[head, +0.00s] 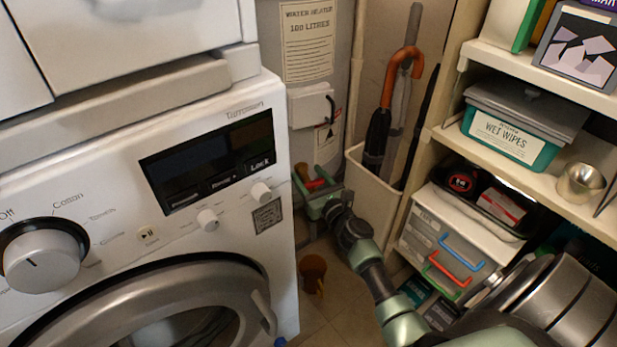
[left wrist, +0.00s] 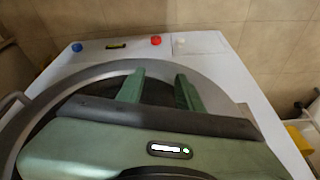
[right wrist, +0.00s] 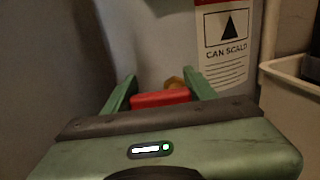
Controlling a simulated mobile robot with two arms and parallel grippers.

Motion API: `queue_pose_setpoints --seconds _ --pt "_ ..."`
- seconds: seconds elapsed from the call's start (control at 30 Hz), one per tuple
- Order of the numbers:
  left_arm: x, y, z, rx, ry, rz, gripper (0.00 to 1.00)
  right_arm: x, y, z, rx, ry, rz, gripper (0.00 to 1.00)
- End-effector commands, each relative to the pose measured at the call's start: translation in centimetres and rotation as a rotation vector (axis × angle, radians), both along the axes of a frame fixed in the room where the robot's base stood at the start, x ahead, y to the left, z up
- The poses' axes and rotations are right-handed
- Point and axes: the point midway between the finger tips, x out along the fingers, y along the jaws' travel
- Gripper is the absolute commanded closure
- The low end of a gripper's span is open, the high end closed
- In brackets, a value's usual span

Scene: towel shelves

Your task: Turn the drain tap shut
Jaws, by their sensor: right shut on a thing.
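The drain tap's red handle (head: 316,184) is low on the grey water heater (head: 311,100), in the narrow gap right of the washing machine. In the right wrist view the red handle (right wrist: 160,98) lies crosswise between my right fingers, with a small brass-coloured part (right wrist: 175,83) just behind it. My right gripper (right wrist: 160,92) is shut on this handle; it also shows in the head view (head: 316,190). My left gripper (left wrist: 158,88) is open and empty, in front of a grey ring and a white panel. It is not visible in the head view.
The washing machine (head: 225,120) stands close on the left. A tall cream bin (head: 372,205) with umbrellas is just right of the tap. Shelves (head: 440,135) with boxes fill the right side. A brown cup-like object (head: 312,272) is on the floor below.

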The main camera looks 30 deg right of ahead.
Motion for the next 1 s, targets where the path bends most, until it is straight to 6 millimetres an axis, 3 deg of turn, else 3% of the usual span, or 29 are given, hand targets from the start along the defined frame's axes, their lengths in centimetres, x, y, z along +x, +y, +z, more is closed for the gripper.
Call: queue_pose_setpoints --seconds 0.3,0.63,0.67,0.73,1.0 --pt "5.1 -1.5 1.0 -0.047 -0.223 -0.018 0.64 -0.1 -0.4 -0.1 0.003 -0.001 -0.178 0.84" --pt "5.5 -1.6 1.3 -0.05 -0.243 -0.02 0.64 -0.2 -0.5 0.0 0.001 0.001 -0.191 0.84" --pt "5.5 -1.6 1.3 -0.05 -0.243 -0.02 0.64 -0.2 -0.5 0.0 0.001 0.001 -0.191 0.41" --pt "5.4 -1.6 1.3 -0.05 -0.243 -0.02 0.64 -0.2 -0.5 0.0 0.001 0.001 -0.191 0.22" --pt "5.4 -1.6 1.3 -0.05 -0.243 -0.02 0.64 -0.2 -0.5 0.0 0.0 0.001 -0.19 0.22"
